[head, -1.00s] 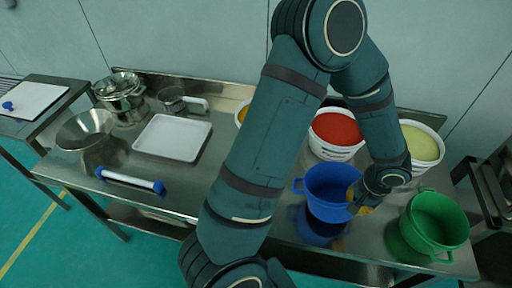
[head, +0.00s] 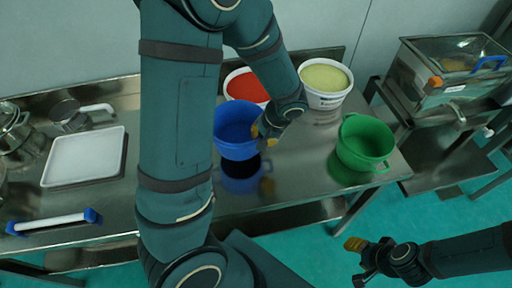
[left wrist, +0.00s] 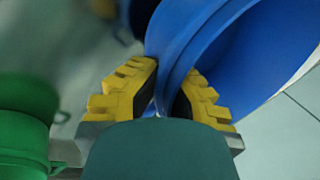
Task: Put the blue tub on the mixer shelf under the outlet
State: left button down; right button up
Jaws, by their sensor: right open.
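The blue tub (head: 235,131) is upright over the steel table, with its reflection below; I cannot tell whether it touches the tabletop. My left gripper (head: 266,137) is at the tub's right side. In the left wrist view its yellow fingers (left wrist: 165,98) are closed on the wall of the blue tub (left wrist: 235,45) near the rim. The machine (head: 455,75) at the right has a clear box and a metal outlet (head: 459,116), with a steel shelf (head: 440,158) below the outlet. My right gripper (head: 362,262) is open and empty, over the floor at lower right.
A green tub (head: 365,142) stands on the table to the right of the blue one. White buckets of red (head: 246,88) and pale yellow (head: 326,82) material stand behind. A white tray (head: 84,157) and a blue-ended rod (head: 53,222) lie at left.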

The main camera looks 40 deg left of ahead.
pick_arm(q)
notch_tip(320, 180, down, 6)
jog(key=shift+r+b, duration=0.1)
jog(key=shift+b, duration=0.55)
jog(key=shift+r, duration=0.1)
jog(key=shift+f, duration=0.2)
jog(key=c, duration=1.1)
grip_release()
jog(key=shift+c, duration=0.2)
jog(key=shift+r, duration=0.1)
